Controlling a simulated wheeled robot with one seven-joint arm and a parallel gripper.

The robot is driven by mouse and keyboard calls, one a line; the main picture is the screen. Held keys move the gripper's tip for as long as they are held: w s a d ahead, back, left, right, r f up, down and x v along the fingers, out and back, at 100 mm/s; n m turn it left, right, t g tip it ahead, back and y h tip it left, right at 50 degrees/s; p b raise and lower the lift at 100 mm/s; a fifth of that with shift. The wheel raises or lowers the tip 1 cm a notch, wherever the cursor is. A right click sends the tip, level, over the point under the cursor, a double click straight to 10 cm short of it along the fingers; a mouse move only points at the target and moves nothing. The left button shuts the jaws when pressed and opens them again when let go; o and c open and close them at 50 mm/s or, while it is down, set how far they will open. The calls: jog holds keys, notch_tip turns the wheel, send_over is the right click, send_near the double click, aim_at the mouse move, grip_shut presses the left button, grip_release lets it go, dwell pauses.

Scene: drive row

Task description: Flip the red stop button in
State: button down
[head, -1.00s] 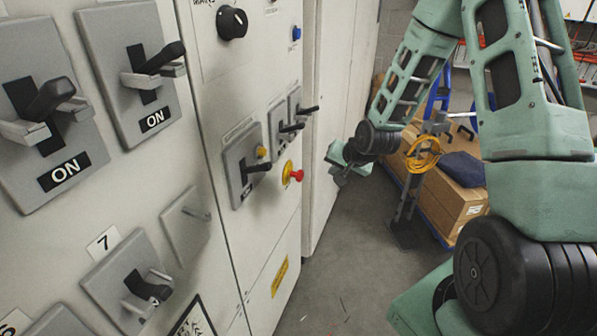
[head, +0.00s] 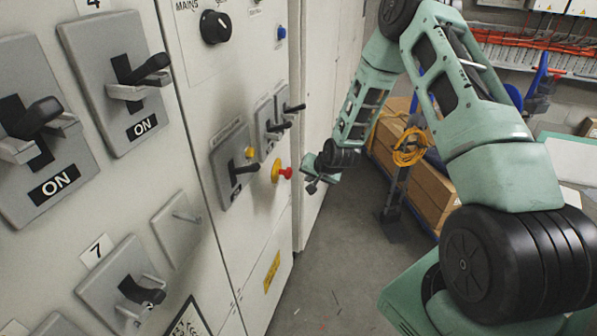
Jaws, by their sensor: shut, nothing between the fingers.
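The red stop button (head: 286,173) sticks out from a yellow collar (head: 276,170) on the pale cabinet front, low and right of a grey switch plate. My gripper (head: 311,186) is just to the right of the button, at about the same height in the head view. It is shut and empty, and it looks small and dark at the end of my green arm. A narrow gap shows between the gripper and the button in the picture; I cannot tell the true distance in depth.
A grey switch plate with a black lever (head: 243,168) is left of the button. Smaller levers (head: 280,126) are above it. A stand with a coiled yellow cable (head: 410,147) and a cardboard box (head: 432,195) are behind my arm. Grey floor is open below.

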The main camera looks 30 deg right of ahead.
aim_at(285, 173)
jog(key=shift+w+a+r+p, duration=0.1)
jog(key=shift+w+a+p, duration=0.25)
jog(key=shift+w+a, duration=0.35)
jog(key=shift+w+a+r+p, duration=0.1)
jog(key=shift+w+a+p, duration=0.35)
jog(key=shift+w, duration=0.45)
